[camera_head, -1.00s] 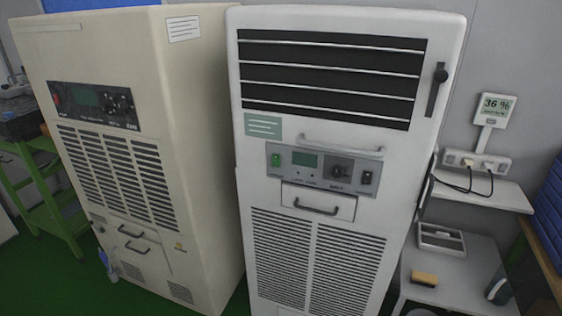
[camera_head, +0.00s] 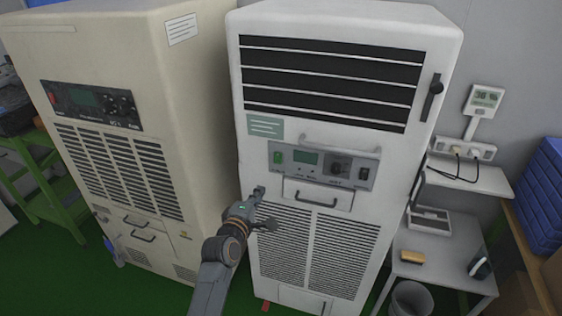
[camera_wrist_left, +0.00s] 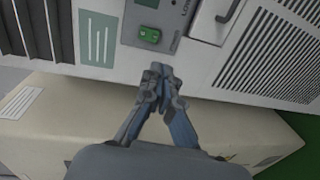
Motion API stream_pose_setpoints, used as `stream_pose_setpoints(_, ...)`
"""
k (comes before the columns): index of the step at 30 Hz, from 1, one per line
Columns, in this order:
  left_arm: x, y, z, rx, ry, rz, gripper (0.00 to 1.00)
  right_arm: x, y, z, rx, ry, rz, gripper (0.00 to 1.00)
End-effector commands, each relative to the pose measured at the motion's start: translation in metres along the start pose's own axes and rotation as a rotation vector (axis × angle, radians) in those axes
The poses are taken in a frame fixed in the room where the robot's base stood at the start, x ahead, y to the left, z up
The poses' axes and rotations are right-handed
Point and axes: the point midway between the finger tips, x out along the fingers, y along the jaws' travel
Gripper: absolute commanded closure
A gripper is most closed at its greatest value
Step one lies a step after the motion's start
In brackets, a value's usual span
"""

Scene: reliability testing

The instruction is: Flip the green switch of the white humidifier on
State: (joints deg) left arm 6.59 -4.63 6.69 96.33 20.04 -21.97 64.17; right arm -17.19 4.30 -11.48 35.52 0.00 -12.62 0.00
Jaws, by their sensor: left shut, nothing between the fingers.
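The white humidifier (camera_head: 345,28) stands upright in the middle of the head view. Its grey control panel carries the green switch (camera_head: 278,157) at the left end, beside a small green display. In the left wrist view the green switch (camera_wrist_left: 149,35) is just beyond the fingertips. My left gripper (camera_head: 259,190) is in front of the humidifier, below and left of the switch in the picture. Its fingers (camera_wrist_left: 160,70) are shut and empty, and appear apart from the switch. Whether the switch is on or off is too small to tell. My right gripper is not in view.
A beige cabinet (camera_head: 95,55) with a similar panel stands close on the left. A handle (camera_head: 318,199) sits below the humidifier's panel. On the right are a shelf with a socket strip (camera_head: 464,149), a small grey table (camera_head: 445,268), a bin and blue crates (camera_head: 543,195).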

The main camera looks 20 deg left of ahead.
Motion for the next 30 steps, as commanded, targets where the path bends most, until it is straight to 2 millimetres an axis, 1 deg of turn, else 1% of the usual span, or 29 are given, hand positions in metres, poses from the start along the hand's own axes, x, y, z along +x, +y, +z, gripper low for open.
stream_pose_setpoints(1,0.0,0.006,-0.001,-0.01,0.002,0.008,1.0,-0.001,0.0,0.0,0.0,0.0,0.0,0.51)
stream_pose_setpoints(3,-0.001,0.009,-0.002,-0.016,0.002,0.013,1.0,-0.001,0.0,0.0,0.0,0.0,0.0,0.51)
stream_pose_setpoints(12,0.001,0.007,-0.001,-0.014,0.002,0.013,1.0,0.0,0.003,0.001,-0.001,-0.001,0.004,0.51)
stream_pose_setpoints(16,0.009,0.006,-0.001,-0.014,0.002,0.014,1.0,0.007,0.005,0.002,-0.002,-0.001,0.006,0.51)
stream_pose_setpoints(20,0.028,0.004,-0.001,-0.014,0.001,0.015,1.0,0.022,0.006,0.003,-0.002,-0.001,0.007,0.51)
stream_pose_setpoints(24,0.055,0.003,-0.001,-0.014,0.001,0.016,1.0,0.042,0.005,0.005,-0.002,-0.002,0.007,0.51)
stream_pose_setpoints(30,0.089,0.002,-0.001,-0.013,0.001,0.014,1.0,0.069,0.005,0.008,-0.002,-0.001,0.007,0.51)
